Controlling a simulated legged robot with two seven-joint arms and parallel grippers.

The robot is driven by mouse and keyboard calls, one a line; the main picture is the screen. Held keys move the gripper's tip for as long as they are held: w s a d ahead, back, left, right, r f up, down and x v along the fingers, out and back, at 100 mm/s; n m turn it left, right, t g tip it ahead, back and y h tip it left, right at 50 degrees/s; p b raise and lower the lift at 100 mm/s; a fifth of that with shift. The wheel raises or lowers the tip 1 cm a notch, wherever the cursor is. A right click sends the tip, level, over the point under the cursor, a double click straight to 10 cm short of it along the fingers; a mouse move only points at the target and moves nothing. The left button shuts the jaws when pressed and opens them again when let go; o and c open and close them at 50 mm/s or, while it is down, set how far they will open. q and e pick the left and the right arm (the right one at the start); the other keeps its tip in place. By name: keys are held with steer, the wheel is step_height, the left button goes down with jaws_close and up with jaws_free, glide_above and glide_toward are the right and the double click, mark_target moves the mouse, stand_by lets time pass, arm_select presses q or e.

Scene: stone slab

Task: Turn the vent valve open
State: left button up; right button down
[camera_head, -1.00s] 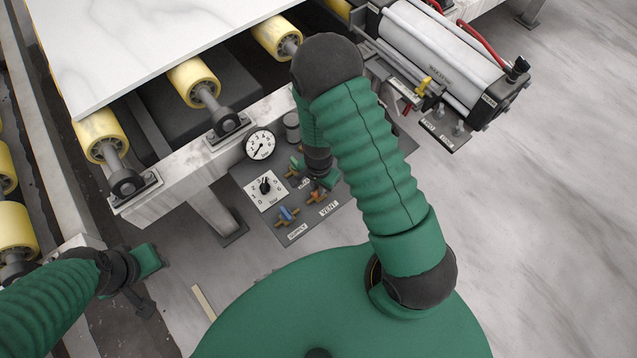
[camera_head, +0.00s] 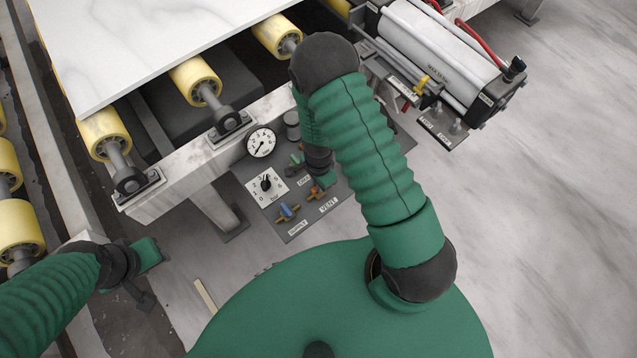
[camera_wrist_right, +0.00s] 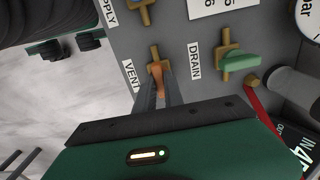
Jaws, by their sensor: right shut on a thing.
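The vent valve has a brass body (camera_wrist_right: 154,52) and an orange handle (camera_wrist_right: 157,76), beside the VENT label in the right wrist view. Its handle also shows small in the head view (camera_head: 315,189). My right gripper (camera_wrist_right: 158,90) is shut on the orange handle, which appears roughly in line with the brass body; its fingers hide part of it. In the head view my right gripper (camera_head: 325,180) reaches down to the panel, partly hidden by my arm. My left gripper (camera_head: 150,254) is at the lower left, away from the panel; its jaws are unclear.
The grey panel (camera_head: 247,182) also holds the blue-handled supply valve (camera_head: 288,211), a dial (camera_head: 267,186) and a gauge (camera_head: 261,143). The green drain handle (camera_wrist_right: 240,61) is close beside my right fingers. Rollers and a stone slab (camera_head: 130,45) lie behind; a cylinder (camera_head: 440,50) is right.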

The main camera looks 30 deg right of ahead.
steer(key=shift+w, duration=0.1)
steer(key=c, duration=1.4)
jaws_free()
steer(key=shift+c, duration=0.2)
steer(key=shift+r, duration=0.1)
step_height(320, 180, up, 17)
steer(key=p, duration=0.5)
steer(key=shift+f, duration=0.2)
steer(key=s+a+r+n+t, duration=0.1)
steer(key=s+a+r+n, duration=0.1)
steer(key=r+n, duration=0.5)
steer(key=s+a+r+n+t+p, duration=0.1)
steer(key=s+a+r+n, duration=0.1)
steer(key=r+n, duration=0.4)
steer(key=n, duration=0.4)
steer(key=shift+s+a+r+t+p, duration=0.2)
steer(key=shift+a+r+t+p, duration=0.1)
steer(key=shift+r, duration=0.05)
